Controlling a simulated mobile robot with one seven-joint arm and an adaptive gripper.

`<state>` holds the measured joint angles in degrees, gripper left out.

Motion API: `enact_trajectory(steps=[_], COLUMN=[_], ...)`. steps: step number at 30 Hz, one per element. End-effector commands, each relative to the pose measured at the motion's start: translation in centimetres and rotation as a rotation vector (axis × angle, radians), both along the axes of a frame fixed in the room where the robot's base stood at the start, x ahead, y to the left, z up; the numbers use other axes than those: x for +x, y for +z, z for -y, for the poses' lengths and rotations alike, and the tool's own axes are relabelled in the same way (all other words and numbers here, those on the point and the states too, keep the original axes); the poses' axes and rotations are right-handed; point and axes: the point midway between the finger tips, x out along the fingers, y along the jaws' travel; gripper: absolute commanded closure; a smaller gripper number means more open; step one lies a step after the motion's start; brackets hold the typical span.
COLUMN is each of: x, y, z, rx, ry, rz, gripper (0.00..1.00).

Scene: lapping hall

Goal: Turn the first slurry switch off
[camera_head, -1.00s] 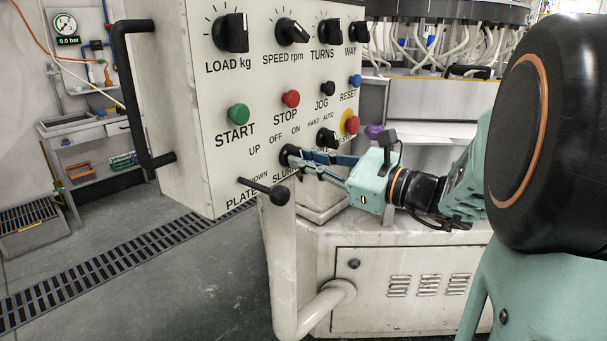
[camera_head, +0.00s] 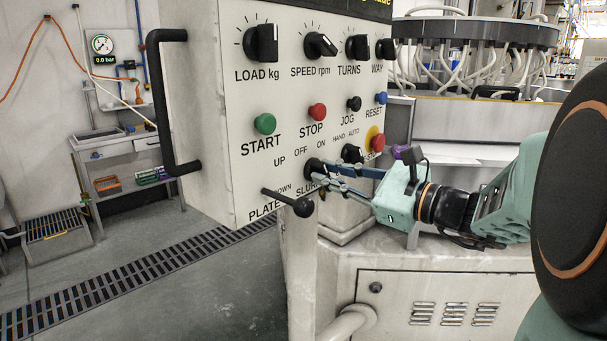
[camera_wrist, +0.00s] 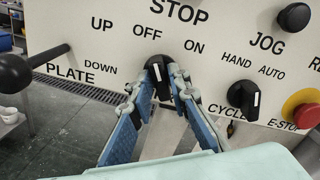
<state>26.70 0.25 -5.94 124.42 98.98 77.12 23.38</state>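The slurry switch (camera_wrist: 160,88) is a black knob under the OFF and ON labels on the white control panel (camera_head: 240,130). Its white mark leans slightly up and left, toward the OFF side, in the wrist view. My gripper (camera_wrist: 164,72) has its two blue-and-grey fingers on either side of this knob, with the tips close against it. In the head view my gripper (camera_head: 318,174) reaches the knob from the right, and the fingers partly hide the knob and its SLURRY label.
The black plate lever (camera_head: 290,203) sticks out left of the switch. To the right are a black hand/auto knob (camera_wrist: 243,97) and a red emergency stop (camera_wrist: 305,112) on yellow. Green START (camera_head: 264,124) and red STOP (camera_head: 317,111) buttons sit above. A black handle (camera_head: 158,105) is at the panel's left.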

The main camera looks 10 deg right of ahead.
Motion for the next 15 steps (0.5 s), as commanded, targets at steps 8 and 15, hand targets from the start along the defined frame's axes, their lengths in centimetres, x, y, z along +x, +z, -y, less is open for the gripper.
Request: enact_trajectory(steps=[8,15], x=[0.01,-0.92], y=[0.04,0.09], z=[0.00,1.00], rx=[0.002,0.003], ry=[0.000,-0.004], rz=[0.000,0.001], gripper=[0.71,0.71])
